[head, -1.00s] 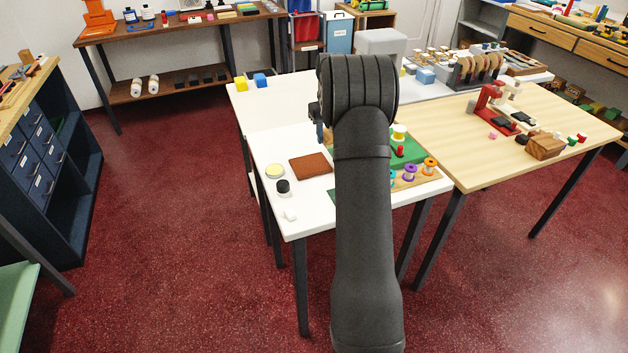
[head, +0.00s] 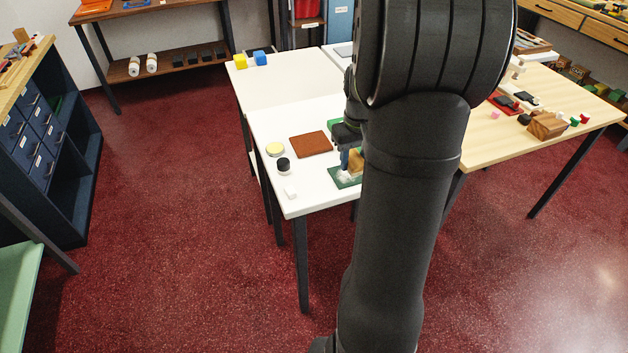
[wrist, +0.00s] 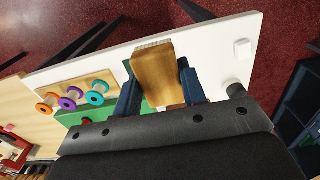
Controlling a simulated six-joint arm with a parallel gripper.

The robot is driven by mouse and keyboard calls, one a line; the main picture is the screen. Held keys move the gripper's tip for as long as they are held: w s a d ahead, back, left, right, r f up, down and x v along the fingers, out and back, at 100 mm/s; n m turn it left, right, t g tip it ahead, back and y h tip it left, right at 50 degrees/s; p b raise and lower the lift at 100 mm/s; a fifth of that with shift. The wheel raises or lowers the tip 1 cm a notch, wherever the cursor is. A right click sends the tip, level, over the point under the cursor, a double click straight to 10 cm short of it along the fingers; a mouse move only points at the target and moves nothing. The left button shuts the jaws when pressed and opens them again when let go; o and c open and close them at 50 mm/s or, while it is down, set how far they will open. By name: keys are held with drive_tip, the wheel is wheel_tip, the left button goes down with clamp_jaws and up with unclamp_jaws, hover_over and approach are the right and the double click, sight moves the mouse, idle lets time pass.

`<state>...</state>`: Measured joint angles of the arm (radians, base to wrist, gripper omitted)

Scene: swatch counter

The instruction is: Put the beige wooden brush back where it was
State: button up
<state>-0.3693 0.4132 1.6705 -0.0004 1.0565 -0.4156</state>
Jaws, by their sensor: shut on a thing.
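My gripper (head: 347,150) is shut on the beige wooden brush (head: 356,162), low over the front part of the white table (head: 262,125). In the wrist view the brush (wrist: 158,75) sits between the two blue fingers of my gripper (wrist: 160,88), its pale bristle end pointing away from the gripper. In the head view the white bristles are over a green mat (head: 336,182); I cannot tell whether they touch it. My arm hides the right part of the mat and table.
A brown square pad (head: 310,144), a yellow disc (head: 275,149), a black-lidded jar (head: 283,166) and a white block (head: 290,193) lie left of my gripper. The wrist view shows a wooden board (wrist: 75,95) with coloured spools. The table's back left is mostly clear.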

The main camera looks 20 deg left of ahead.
hover_over(314, 184)
wheel_tip(314, 184, down, 6)
drive_tip(key=shift+f, duration=2.2)
drive_tip(key=shift+f, duration=0.2)
drive_tip(key=o, duration=0.9)
drive_tip(key=shift+o, duration=0.2)
drive_tip(key=shift+r, duration=0.1)
wheel_tip(314, 184, up, 12)
